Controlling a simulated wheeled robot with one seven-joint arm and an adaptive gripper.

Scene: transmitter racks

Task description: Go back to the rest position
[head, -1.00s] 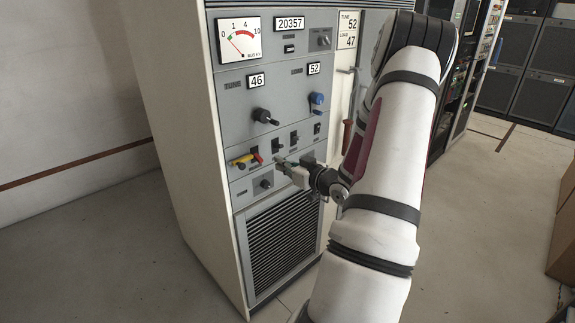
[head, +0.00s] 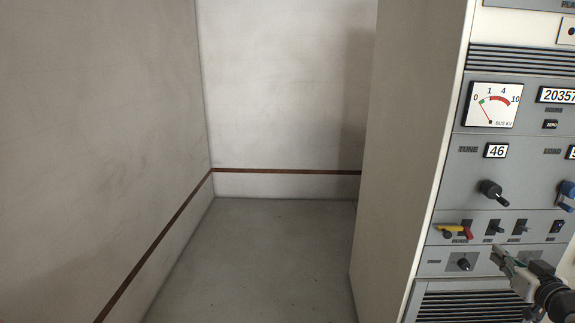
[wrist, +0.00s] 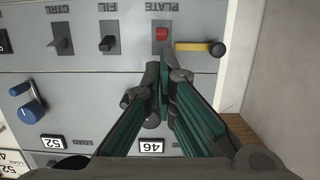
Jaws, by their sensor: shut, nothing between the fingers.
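My gripper (head: 499,254) is at the lower right of the head view, in front of the lower part of a grey rack panel (head: 475,190). In the wrist view its dark green fingers (wrist: 163,82) are closed together with nothing between them. The tips appear in front of the panel below the switch row; any contact cannot be told. Most of my arm is outside the head view.
The panel carries a yellow handle (head: 447,230), a red switch lever (head: 467,233), black toggles (head: 494,228), a black knob (head: 493,190) and a blue knob (head: 567,192). Bare floor (head: 260,255) and pale walls (head: 285,85) lie left of the cabinet.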

